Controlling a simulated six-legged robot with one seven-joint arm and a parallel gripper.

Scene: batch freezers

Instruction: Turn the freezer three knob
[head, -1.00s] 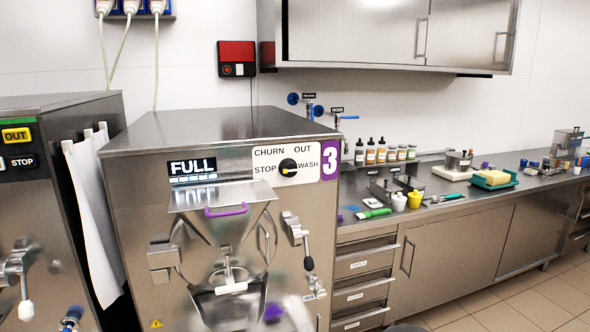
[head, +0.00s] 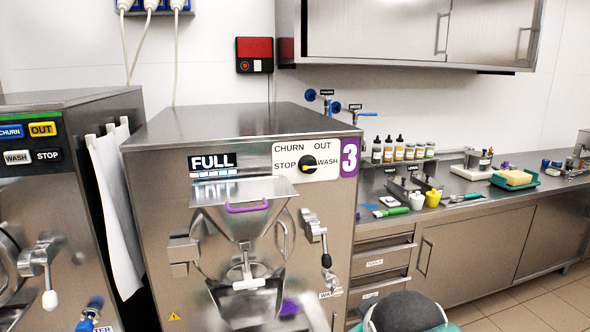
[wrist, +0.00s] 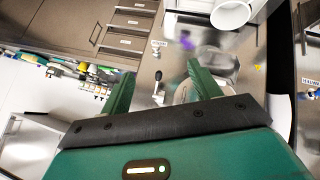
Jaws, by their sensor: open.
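Freezer three (head: 240,128) is a steel machine with a purple "3" label on its front. Its knob (head: 307,164) is black with a yellow mark, on a white plate reading CHURN, OUT, STOP and WASH. The yellow mark points right, toward WASH. In the wrist view, my gripper (wrist: 160,70) has its two green fingers spread with nothing held between them. The picture there is rotated, and I cannot make out the knob. In the head view, a dark rounded part of my arm shows at the bottom right, below and apart from the knob.
A hopper (head: 245,212) and a lever (head: 318,236) stick out from the freezer front below the knob. Another freezer (head: 45,200) stands at left. The counter (head: 470,188) at right holds bottles and tools. A white bucket (wrist: 233,12) shows in the wrist view.

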